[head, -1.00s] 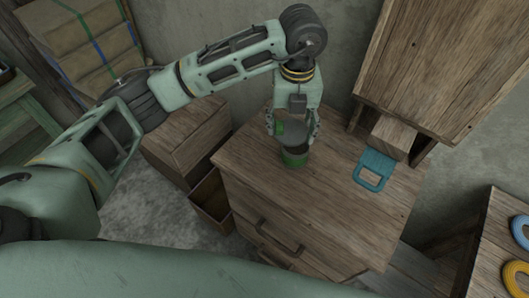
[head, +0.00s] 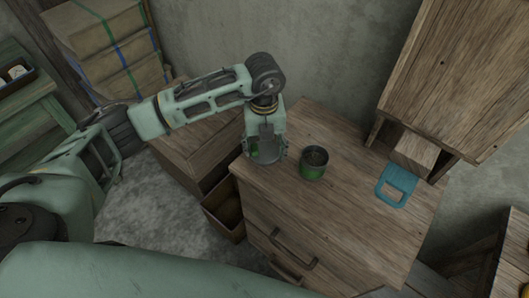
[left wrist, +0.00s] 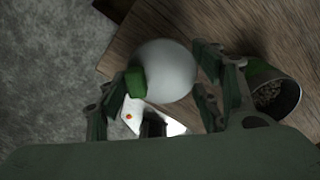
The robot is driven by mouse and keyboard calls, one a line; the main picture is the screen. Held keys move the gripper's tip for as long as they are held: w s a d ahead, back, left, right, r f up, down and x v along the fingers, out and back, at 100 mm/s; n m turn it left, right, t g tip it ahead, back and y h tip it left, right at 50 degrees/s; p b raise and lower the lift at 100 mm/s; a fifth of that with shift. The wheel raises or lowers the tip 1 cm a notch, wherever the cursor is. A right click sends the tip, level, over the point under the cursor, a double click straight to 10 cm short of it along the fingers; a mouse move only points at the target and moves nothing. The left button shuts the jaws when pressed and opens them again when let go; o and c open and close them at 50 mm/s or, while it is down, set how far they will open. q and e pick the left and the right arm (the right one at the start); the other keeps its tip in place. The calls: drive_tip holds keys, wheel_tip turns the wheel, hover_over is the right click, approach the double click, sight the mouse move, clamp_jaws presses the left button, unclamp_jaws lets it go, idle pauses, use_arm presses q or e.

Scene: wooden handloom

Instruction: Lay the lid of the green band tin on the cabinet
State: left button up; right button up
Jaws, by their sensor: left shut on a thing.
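The green band tin (head: 314,165) stands open and upright on the wooden cabinet (head: 350,225). In the left wrist view the tin (left wrist: 272,92) is at the right, with grainy contents inside. My left gripper (head: 266,157) is left of the tin, over the cabinet's left edge area. It is shut on the lid (left wrist: 170,70), a round pale grey disc with a green knob (left wrist: 135,82). The gripper largely hides the lid in the head view. I cannot tell whether the lid touches the cabinet top. My right gripper is not in view.
An open drawer (head: 224,212) is below the left edge. The cabinet top in front of the tin is clear.

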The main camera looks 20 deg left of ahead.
sight(264, 152)
use_arm(q)
drive_tip(key=shift+f, duration=2)
drive_tip(key=o, duration=1)
drive_tip(key=shift+o, duration=0.2)
drive_tip(key=shift+r, duration=0.1)
wheel_tip(264, 152, up, 12)
drive_tip(key=shift+r, duration=0.1)
